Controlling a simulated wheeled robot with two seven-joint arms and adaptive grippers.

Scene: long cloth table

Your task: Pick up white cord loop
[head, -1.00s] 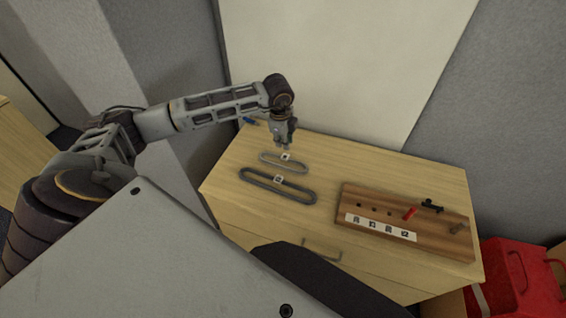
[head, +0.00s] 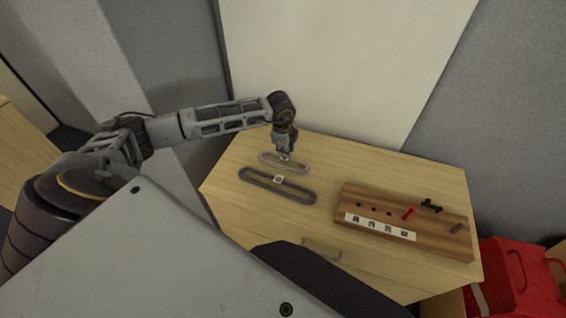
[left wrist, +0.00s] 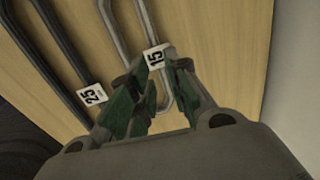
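The white cord loop (head: 301,168) lies flat on the wooden table as a long, narrow oval. In the left wrist view, the pale loop (left wrist: 149,22) carries a white tag (left wrist: 156,57) reading 15. My left gripper (head: 285,156) points down over the loop in the head view. In the left wrist view, my left gripper's fingers (left wrist: 155,98) are apart, with part of the loop showing between them. The fingers hide part of the loop, and I cannot tell whether they touch it. My right gripper is in neither view.
A dark loop (head: 313,197), tagged 25, lies beside the white one, nearer me. A brown wooden board (head: 365,205) with holes, a red peg (head: 409,213) and black parts (head: 431,206) sits at right. Red containers (head: 520,275) stand past the table's right end.

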